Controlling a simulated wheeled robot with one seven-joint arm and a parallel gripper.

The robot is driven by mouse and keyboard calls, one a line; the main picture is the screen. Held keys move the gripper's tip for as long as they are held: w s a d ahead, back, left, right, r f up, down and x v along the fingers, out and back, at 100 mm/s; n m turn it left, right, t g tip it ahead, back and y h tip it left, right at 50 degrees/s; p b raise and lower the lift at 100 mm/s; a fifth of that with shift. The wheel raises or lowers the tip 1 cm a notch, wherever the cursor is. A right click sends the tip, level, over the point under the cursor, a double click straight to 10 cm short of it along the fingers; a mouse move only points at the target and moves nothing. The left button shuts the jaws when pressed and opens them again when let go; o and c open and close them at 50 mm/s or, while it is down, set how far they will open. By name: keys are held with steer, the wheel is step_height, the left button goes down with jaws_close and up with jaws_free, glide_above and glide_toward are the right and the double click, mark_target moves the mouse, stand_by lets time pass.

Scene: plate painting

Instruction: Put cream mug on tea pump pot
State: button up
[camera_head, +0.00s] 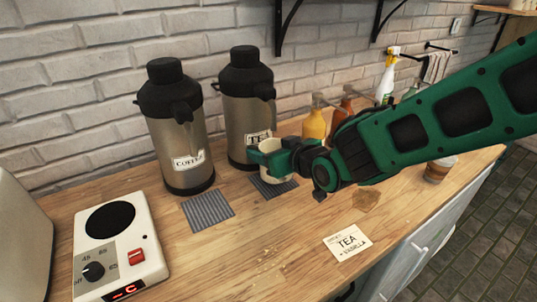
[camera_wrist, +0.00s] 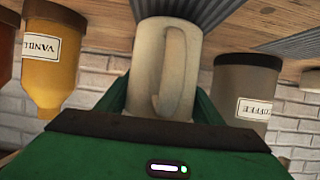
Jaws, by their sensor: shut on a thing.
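The cream mug (camera_head: 272,174) is between the fingers of my gripper (camera_head: 265,157), in front of the tea pump pot (camera_head: 247,115). This pot is steel with a black top and a partly covered label. The mug's base is at a grey ribbed mat (camera_head: 284,188); whether it rests there or hovers just above, I cannot tell. The wrist view is upside down. There the mug (camera_wrist: 151,62) shows its handle towards the camera, its base meets the mat (camera_wrist: 220,12) at the top, and the gripper (camera_wrist: 158,100) is shut around it.
The coffee pump pot (camera_head: 180,130) stands left, with an empty ribbed mat (camera_head: 208,210) before it. A scale-like device (camera_head: 118,245) is front left. A tea vanilla card (camera_head: 347,243) lies in front. Syrup bottles (camera_head: 314,124) stand right of the tea pot. Shelf brackets hang above.

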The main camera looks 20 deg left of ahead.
steer(key=shift+a+f, duration=0.15)
steer(key=shift+f, duration=0.65)
steer(key=shift+s, duration=0.1)
steer(key=o, duration=1.3)
steer(key=shift+f, duration=0.1)
steer(key=shift+c, duration=0.2)
steer(key=shift+s+d+r, duration=0.2)
steer(key=shift+d+r, duration=0.05)
steer(key=shift+r, duration=0.05)
steer(key=v, duration=1.1)
steer(key=shift+d, duration=0.15)
steer(key=shift+s, duration=0.1)
